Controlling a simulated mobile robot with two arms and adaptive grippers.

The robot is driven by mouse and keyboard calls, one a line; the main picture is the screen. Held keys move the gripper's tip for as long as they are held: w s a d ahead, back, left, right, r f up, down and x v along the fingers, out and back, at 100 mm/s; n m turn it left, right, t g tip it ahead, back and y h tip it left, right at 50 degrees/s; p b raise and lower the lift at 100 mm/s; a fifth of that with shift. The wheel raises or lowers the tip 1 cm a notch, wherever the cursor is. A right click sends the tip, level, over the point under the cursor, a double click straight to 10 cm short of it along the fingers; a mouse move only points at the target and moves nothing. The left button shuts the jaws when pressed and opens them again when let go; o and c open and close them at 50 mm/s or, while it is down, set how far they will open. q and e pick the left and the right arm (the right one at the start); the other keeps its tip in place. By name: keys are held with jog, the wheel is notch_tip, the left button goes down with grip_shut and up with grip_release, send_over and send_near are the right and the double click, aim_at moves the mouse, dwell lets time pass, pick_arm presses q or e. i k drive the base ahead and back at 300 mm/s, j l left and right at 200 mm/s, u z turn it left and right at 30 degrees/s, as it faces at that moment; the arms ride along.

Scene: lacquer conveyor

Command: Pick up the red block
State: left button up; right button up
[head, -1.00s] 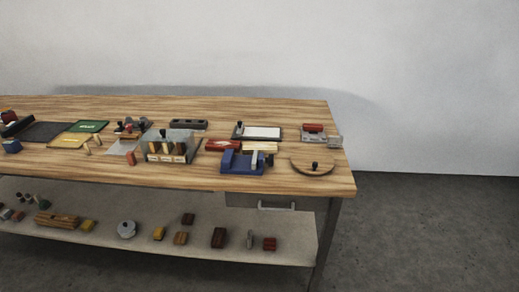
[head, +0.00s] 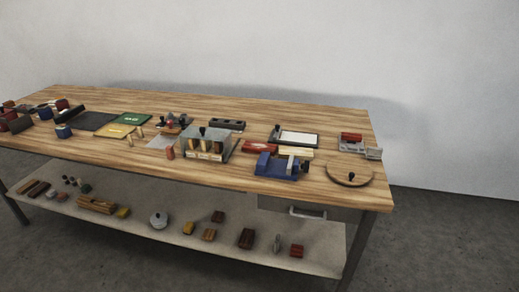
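Several red things are in view, and I cannot tell which one is the task's red block. A red block (head: 351,137) sits on a small grey plate at the bench's right end. A flat red piece with a light mark (head: 260,146) lies behind the blue vise. A small upright orange-red piece (head: 170,153) stands left of the clear-fronted box. A dark red block (head: 296,251) lies at the right of the lower shelf. Another red piece (head: 62,104) is among the blocks at the far left. Neither of my grippers is in view.
The wooden workbench (head: 230,178) holds a blue vise (head: 280,165), a clear-fronted box (head: 205,145), a round wooden board (head: 360,175) and a green mat (head: 123,119). A drawer with a handle (head: 308,212) hangs under its right end. The grey floor at right is clear.

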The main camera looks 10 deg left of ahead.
aim_at(249, 146)
jog(key=i+j, duration=0.15)
jog(key=j, duration=0.15)
jog(key=i+j, duration=0.2)
jog(key=j, duration=0.15)
jog(key=i+j+z, duration=0.1)
jog(key=j, duration=0.2)
jog(key=i+j, duration=0.4)
jog(key=j, duration=0.25)
jog(key=z, duration=0.05)
